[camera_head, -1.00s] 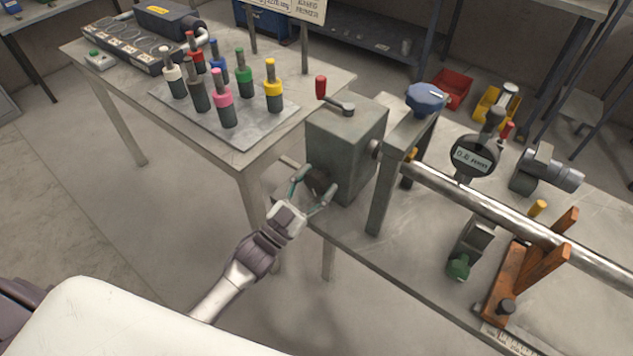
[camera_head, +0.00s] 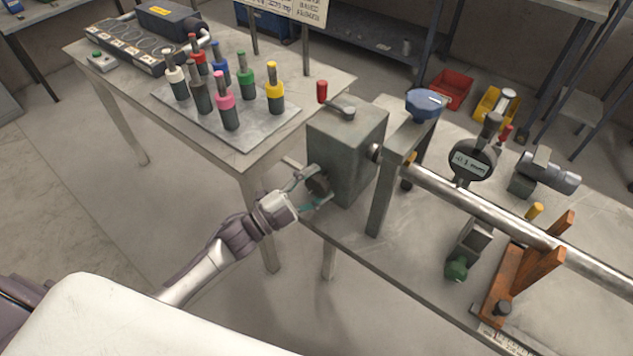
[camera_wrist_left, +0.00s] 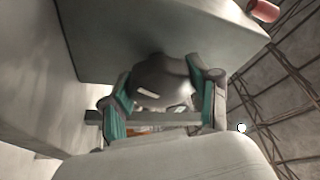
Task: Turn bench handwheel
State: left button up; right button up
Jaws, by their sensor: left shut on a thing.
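The dark handwheel (camera_head: 318,184) sits on the near left face of the grey metal box (camera_head: 345,150) on the bench. My left gripper (camera_head: 313,187) is shut on the handwheel, with one finger above and one below it. In the left wrist view the knob-like handwheel (camera_wrist_left: 163,80) has a pale mark on its face and lies between the teal finger pads of my left gripper (camera_wrist_left: 163,98). The dial gauge (camera_head: 472,161) on the bench has a digital readout, too small to read surely. My right gripper is not in view.
A long metal bar (camera_head: 490,212) runs right from the box past an upright post with a blue knob (camera_head: 425,104). A red-handled crank (camera_head: 323,92) tops the box. Coloured tool holders stand on a plate (camera_head: 170,99) on the left table. Open floor lies left of the bench.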

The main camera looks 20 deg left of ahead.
pick_arm(q)
jog(key=shift+m, duration=0.4)
jog(key=o, duration=1.2)
jog(key=shift+c, duration=0.2)
jog(key=v, duration=1.2)
